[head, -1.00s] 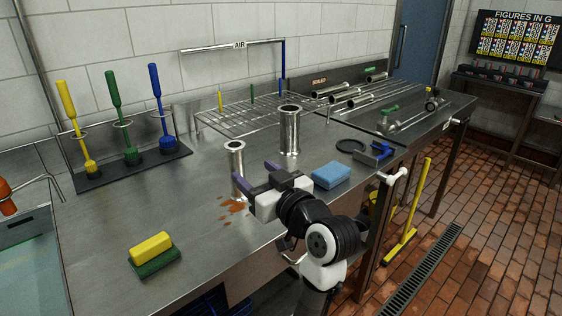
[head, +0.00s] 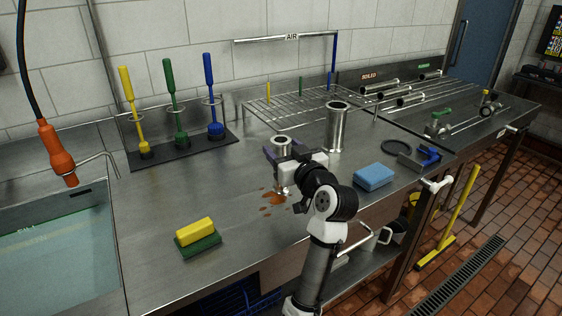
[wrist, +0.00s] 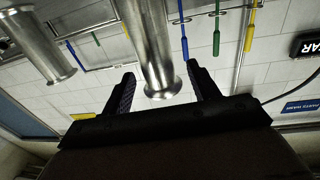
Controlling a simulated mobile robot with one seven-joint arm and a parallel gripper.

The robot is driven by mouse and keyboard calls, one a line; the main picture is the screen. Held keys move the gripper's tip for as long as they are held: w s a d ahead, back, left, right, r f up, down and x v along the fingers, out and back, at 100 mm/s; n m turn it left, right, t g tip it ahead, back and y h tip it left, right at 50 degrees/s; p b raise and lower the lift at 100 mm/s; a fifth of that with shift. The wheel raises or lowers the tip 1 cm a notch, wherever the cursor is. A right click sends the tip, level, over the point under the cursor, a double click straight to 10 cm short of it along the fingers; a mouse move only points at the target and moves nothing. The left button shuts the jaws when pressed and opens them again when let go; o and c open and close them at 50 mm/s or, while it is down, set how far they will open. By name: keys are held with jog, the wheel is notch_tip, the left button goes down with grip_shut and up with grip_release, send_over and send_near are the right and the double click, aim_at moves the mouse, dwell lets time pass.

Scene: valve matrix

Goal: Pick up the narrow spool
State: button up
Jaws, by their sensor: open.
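The narrow spool (head: 283,178) is a shiny steel tube with a flanged top, upright on the steel bench. My gripper (head: 284,152) is open at its upper part, and its fingers partly hide it in the head view. In the wrist view, which is upside down, the narrow spool (wrist: 157,50) stands between the two spread fingers of my gripper (wrist: 160,72). A gap shows on each side, wider on the right. The wider, taller spool (head: 337,128) stands upright behind and to the right; it also shows at the left of the wrist view (wrist: 42,45).
A blue sponge (head: 373,177) lies right of my arm, and a yellow and green sponge (head: 197,237) lies front left. A wire rack (head: 290,107) and a brush stand (head: 185,147) are behind. An orange stain (head: 273,198) marks the bench. A sink (head: 60,250) is at left.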

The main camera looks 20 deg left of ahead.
jog(key=shift+x, duration=1)
grip_shut()
